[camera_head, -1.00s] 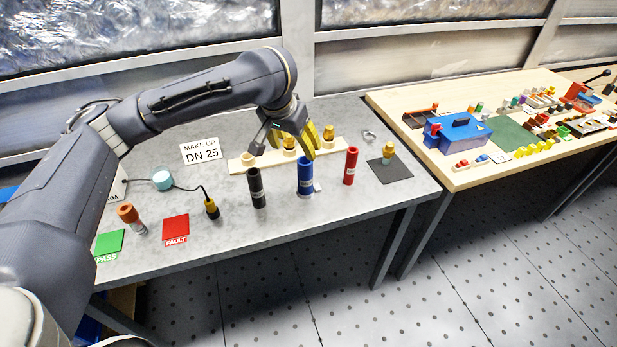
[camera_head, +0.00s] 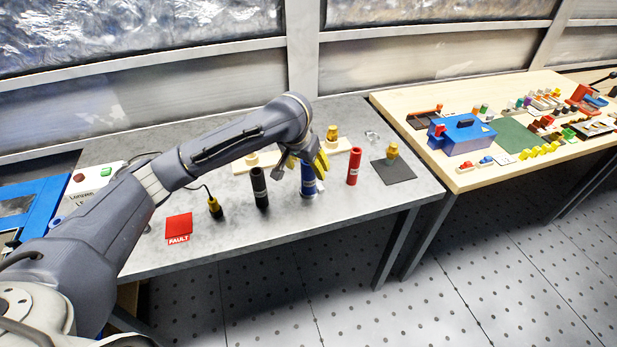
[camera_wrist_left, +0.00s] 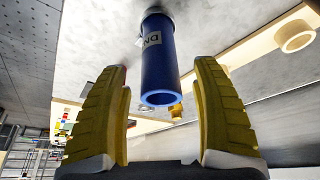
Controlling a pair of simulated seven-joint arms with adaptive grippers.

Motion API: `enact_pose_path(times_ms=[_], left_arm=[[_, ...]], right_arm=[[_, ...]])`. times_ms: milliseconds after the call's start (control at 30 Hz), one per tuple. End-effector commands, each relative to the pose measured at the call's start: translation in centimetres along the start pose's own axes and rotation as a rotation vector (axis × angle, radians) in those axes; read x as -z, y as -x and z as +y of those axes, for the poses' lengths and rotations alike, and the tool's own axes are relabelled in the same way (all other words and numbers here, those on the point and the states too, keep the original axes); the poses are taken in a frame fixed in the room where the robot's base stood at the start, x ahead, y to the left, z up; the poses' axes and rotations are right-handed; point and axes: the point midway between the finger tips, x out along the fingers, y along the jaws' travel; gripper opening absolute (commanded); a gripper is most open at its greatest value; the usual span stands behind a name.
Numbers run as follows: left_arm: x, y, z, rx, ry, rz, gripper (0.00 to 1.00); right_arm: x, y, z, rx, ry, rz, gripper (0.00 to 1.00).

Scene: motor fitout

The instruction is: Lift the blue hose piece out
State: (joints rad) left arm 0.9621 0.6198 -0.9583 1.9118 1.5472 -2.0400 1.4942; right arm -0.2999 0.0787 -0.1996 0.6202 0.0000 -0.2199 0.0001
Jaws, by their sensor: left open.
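The blue hose piece (camera_head: 308,181) stands upright on the grey table, between the black hose piece (camera_head: 259,188) and the red hose piece (camera_head: 354,167). My left gripper (camera_head: 304,163) is at its upper end and hides part of it. In the left wrist view the blue hose piece (camera_wrist_left: 160,62) lies between the two yellow fingers of my left gripper (camera_wrist_left: 168,108), with its open end toward me and a white label on its side. The fingers are open, with gaps on both sides of the hose. My right gripper is not in view.
A pale wooden strip (camera_head: 340,146) with fittings lies behind the hoses. A yellow-topped fitting (camera_head: 392,151) stands on a dark mat (camera_head: 402,172) at the right. The red FAULT card (camera_head: 178,227) lies at the left. A wooden table (camera_head: 480,177) adjoins at the right.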

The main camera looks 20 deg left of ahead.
Motion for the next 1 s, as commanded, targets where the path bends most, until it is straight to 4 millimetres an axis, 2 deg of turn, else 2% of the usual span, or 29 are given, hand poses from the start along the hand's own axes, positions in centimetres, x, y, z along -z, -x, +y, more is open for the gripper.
enact_pose_path(times_ms=[167,400,600,933,1000], left_arm=[[0.0,-0.7,0.0,-0.002,0.002,-0.001,0.66],[-0.2,-3.5,0.1,-0.002,0.002,-0.003,0.66],[-0.1,-5.1,0.0,-0.002,0.003,-0.001,0.66],[-0.1,-5.4,-0.1,0.000,0.001,0.000,0.67],[-0.1,-5.4,-0.1,0.000,0.001,0.000,0.59]], right_arm=[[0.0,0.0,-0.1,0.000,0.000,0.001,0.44],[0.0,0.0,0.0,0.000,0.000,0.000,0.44],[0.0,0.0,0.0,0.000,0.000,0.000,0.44],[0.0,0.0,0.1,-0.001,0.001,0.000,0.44],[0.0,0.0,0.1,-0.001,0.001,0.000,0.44]])
